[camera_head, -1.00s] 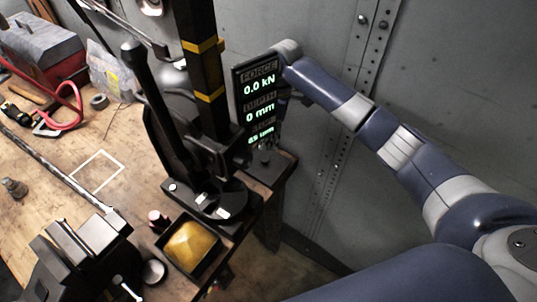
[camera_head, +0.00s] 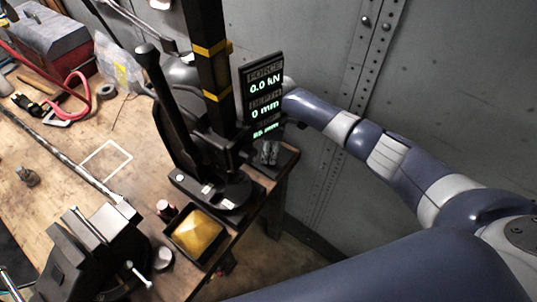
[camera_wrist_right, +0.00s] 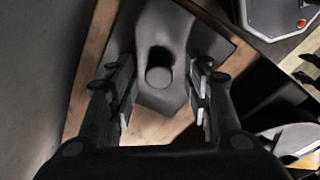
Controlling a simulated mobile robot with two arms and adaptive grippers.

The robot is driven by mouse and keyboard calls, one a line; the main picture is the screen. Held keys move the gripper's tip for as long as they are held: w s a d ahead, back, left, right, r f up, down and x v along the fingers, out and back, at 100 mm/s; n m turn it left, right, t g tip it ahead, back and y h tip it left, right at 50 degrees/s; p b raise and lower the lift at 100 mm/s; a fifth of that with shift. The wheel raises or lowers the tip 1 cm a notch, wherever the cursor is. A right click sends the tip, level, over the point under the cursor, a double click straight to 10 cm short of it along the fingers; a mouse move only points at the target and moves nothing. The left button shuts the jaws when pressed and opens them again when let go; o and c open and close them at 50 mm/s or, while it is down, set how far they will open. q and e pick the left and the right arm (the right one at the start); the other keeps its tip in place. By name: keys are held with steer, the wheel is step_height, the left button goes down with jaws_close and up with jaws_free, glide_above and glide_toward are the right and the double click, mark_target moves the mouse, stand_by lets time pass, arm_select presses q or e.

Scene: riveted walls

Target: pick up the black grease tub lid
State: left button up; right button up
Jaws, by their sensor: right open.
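In the head view, the dark plate (camera_head: 274,168) shows behind the press base, partly hidden. My right gripper (camera_head: 270,153) points down over it below the display. In the right wrist view the open fingers (camera_wrist_right: 162,97) stand on either side of the knob, with gaps. The open grease tub (camera_head: 195,234), black with yellow grease, sits at the bench's front edge. My left gripper is not in view.
The black press (camera_head: 205,160) and its force display (camera_head: 262,95) stand close to my right gripper. A vise (camera_head: 88,250) and a small round tin (camera_head: 162,258) lie left of the tub. The riveted wall (camera_head: 320,60) is behind.

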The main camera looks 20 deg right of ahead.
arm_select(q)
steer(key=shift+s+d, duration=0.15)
arm_select(e)
steer(key=shift+w+f, duration=0.1)
steer(key=shift+c, duration=0.6)
steer(key=c, duration=0.9)
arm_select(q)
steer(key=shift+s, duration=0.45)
arm_select(e)
jaws_close()
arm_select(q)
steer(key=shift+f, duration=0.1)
